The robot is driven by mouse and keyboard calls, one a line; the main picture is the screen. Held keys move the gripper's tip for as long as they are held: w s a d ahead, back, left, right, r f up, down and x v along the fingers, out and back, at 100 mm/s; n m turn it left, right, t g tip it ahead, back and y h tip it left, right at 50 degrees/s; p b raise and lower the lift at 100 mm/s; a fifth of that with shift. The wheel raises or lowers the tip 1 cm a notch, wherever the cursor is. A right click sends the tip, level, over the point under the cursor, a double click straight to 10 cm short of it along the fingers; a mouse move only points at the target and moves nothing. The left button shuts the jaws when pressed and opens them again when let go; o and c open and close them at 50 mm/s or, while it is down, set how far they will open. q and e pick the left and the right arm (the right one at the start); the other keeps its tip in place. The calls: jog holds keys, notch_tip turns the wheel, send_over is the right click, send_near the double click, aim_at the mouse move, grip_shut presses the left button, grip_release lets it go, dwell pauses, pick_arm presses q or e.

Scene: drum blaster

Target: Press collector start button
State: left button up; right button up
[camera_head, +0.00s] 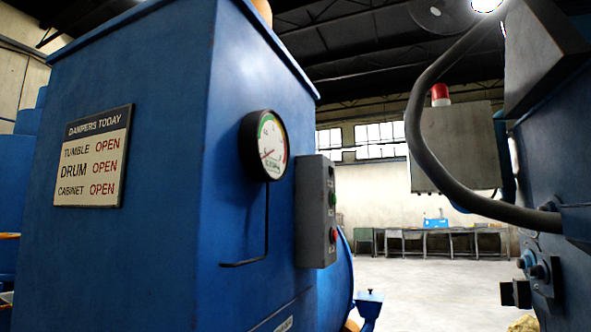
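A grey control box (315,211) is fixed to the right-hand face of a tall blue cabinet (130,240). Seen at a steep angle, the box carries a green button (332,199) and a red button (333,235) below it. Small labels on the box are too small to read. A round dial gauge (272,146) is mounted on the same face, left of the box, with a thin bent pipe below it. Neither of my grippers shows in the head view.
A sign (93,158) on the cabinet reads "Dampers today", with tumble, drum and cabinet all open. A blue machine (565,270) with a thick hose (425,150) stands at right. Open floor (420,285) lies between, with tables (440,240) along the far wall.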

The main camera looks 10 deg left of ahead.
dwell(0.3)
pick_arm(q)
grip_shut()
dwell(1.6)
